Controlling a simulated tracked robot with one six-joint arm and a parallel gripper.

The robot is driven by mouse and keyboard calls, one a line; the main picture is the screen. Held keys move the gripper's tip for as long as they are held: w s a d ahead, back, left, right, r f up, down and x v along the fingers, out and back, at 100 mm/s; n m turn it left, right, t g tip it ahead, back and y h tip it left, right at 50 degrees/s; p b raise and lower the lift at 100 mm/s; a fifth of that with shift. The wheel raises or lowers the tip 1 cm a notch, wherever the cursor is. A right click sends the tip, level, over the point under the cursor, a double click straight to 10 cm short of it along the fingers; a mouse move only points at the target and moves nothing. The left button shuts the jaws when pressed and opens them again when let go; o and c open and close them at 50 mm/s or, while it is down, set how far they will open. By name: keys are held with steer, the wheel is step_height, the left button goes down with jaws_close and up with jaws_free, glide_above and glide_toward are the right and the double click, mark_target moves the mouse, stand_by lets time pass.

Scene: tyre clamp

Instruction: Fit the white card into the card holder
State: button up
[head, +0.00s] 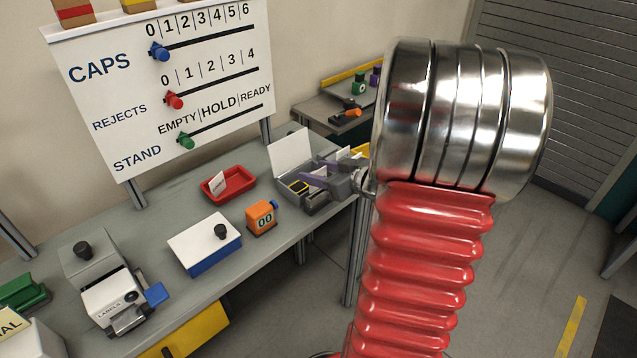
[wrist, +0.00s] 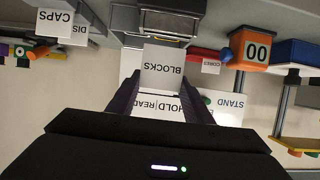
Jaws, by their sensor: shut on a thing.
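In the wrist view, which looks upside down, a white card (wrist: 162,70) printed BLOCKS stands between the dark purple fingers of my gripper (wrist: 160,88). The gripper is shut on it at its sides. A grey fitting (wrist: 170,22) lies just past the card's upper picture edge; it may be the card holder. I cannot tell whether card and fitting touch. In the head view my gripper (head: 314,177) is over the grey open box (head: 292,190) at the bench's right end. The held card cannot be made out clearly there.
A red tray (head: 240,188) holding a small white card, an orange counter (head: 262,218) and a white-topped blue box (head: 206,262) stand left of the gripper. The open box's white lid (head: 290,155) rises behind it. A lettered board (head: 165,85) stands behind the bench.

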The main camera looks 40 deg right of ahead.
steer(key=shift+f, duration=1.9)
steer(key=o, duration=1)
steer(key=shift+s+r, duration=0.1)
steer(key=v, duration=1.1)
steer(key=shift+s+r, duration=0.2)
steer(key=shift+s, duration=0.15)
